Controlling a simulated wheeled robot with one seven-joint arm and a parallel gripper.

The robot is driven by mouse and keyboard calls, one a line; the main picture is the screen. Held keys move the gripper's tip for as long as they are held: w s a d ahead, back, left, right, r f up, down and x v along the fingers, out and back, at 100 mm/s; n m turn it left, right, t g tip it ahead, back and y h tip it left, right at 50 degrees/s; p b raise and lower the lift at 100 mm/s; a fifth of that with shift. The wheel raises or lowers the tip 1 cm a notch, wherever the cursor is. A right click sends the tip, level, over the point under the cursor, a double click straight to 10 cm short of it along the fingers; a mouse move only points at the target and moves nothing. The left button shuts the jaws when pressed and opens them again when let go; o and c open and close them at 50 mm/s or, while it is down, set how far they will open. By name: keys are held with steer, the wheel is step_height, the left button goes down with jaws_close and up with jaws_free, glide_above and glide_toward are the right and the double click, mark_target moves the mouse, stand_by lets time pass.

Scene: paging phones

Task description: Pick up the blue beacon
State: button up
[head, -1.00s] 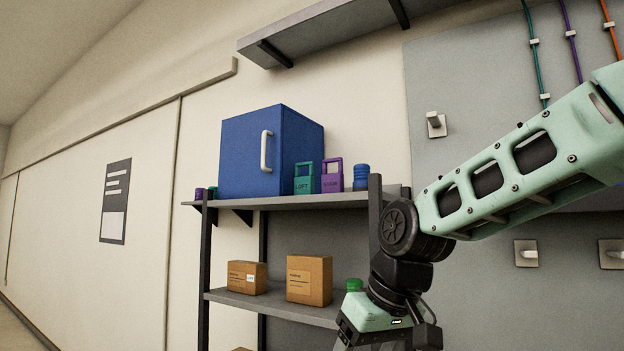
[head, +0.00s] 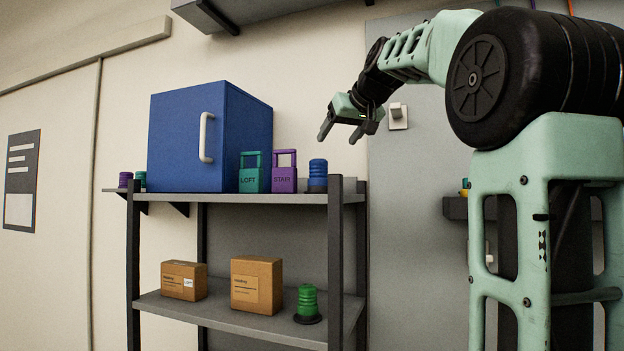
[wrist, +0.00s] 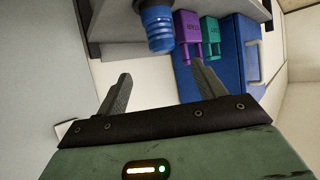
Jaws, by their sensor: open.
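The blue beacon (head: 317,175) stands upright on the right end of the upper shelf (head: 240,198), beside the purple STAIR block. Its ribbed blue body also shows in the wrist view (wrist: 157,27), at the top between and beyond my fingertips. My gripper (head: 341,130) is open and empty, above and a little to the right of the beacon in the head view. Its two dark fingers also show spread apart in the wrist view (wrist: 158,82). The beacon is apart from the fingers.
A purple STAIR block (head: 284,172) and a teal LOFT block (head: 251,173) stand left of the beacon, then a blue cabinet (head: 185,140). Boxes (head: 257,284) and a green beacon (head: 307,304) are on the lower shelf. A wall switch (head: 398,116) is behind right.

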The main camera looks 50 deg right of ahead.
mark_target(318, 163)
steer(key=p+x, duration=0.5)
steer(key=x, duration=0.6)
steer(key=shift+w+a, duration=0.15)
steer(key=shift+w, duration=0.2)
steer(key=shift+w+d+f, duration=0.2)
steer(key=shift+w+f, duration=0.15)
steer(key=shift+w, duration=0.1)
steer(key=c, duration=1.3)
steer(key=shift+r, duration=0.1)
jaws_close()
